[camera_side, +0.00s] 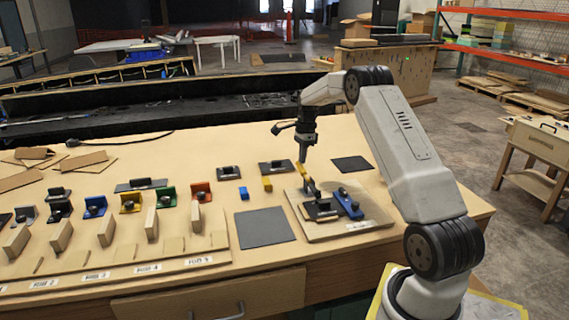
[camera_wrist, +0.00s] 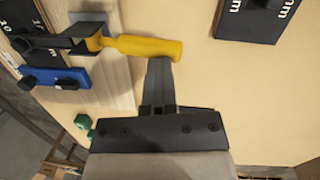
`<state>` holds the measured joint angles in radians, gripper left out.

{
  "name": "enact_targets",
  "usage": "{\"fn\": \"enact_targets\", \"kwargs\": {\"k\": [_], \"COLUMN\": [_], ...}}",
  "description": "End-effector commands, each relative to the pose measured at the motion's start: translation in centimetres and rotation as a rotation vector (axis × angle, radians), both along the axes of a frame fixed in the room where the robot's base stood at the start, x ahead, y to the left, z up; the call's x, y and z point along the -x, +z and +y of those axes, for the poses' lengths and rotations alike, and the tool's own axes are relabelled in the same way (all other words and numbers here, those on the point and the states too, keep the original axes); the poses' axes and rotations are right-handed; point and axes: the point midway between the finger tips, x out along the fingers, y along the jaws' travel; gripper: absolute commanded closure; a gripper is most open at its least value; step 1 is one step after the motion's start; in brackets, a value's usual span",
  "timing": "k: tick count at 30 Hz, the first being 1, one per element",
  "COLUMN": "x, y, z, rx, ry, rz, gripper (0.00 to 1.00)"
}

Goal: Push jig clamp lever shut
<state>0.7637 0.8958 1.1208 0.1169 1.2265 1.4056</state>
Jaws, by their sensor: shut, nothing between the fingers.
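The jig clamp lever has a yellow handle (camera_wrist: 150,47), which lies roughly level across the wrist view. It also shows in the side view as a short yellow bar (camera_side: 310,187), tilted, above the jig's wooden base (camera_side: 368,218). The dark clamp bracket (camera_wrist: 50,46) joins the lever's left end in the wrist view. A blue block (camera_side: 347,204) sits on the same base. My gripper (camera_side: 302,160) points down, shut and empty. In the wrist view its fingertips (camera_wrist: 160,62) are right beside the yellow handle's lower edge; I cannot tell whether they touch.
A dark square mat (camera_side: 264,226) lies left of the jig. A wooden rack (camera_side: 120,262) with several coloured brackets and wooden blocks fills the left of the table. A black plate (camera_side: 352,164) lies behind the jig.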

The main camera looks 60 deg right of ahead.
Motion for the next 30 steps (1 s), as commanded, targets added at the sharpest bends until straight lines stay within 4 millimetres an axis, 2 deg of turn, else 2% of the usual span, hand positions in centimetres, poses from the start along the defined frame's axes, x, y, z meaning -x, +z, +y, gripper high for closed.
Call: {"fn": "enact_targets", "kwargs": {"k": [1, 4, 11, 24, 30], "x": [0.0, 0.0, 0.0, 0.1, 0.1], "y": [-0.6, -0.7, -0.1, 5.4, 7.3], "z": [0.0, 0.0, -0.1, -0.8, -1.1], "rx": [0.001, 0.000, 0.001, 0.003, 0.001], "ry": [-0.002, -0.002, -0.002, -0.001, -0.001], "rz": [0.001, 0.002, 0.002, -0.002, -0.001], "gripper": [1.00, 1.00, 1.00, 1.00, 1.00]}}
